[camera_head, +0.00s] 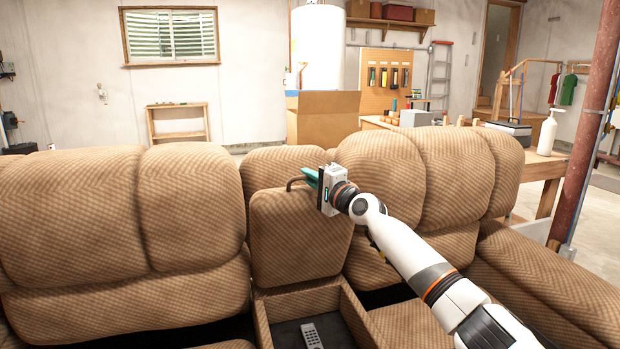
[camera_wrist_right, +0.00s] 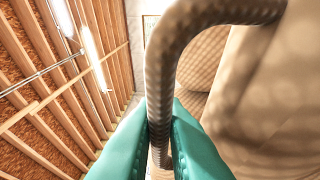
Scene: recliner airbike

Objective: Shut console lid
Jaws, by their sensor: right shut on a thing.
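The console lid (camera_head: 292,238) is a brown checked padded panel between the two recliner seats. It stands raised, nearly upright, against the middle backrest. The open console box (camera_head: 343,302) below it holds a grey remote (camera_head: 311,336). My right gripper (camera_head: 309,176) is at the lid's upper edge, shut on the curved brown handle (camera_head: 293,181). In the right wrist view the teal fingers (camera_wrist_right: 160,140) close on both sides of the handle (camera_wrist_right: 165,60). The handle's far end is partly hidden by the fingers. My left gripper is not in view.
Recliner backrests stand on the left (camera_head: 190,205) and right (camera_head: 440,180) of the console. My right arm passes over the right seat. A workbench (camera_head: 550,168) with a white bottle (camera_head: 547,134) stands behind. A rusty post (camera_head: 592,110) rises at the right.

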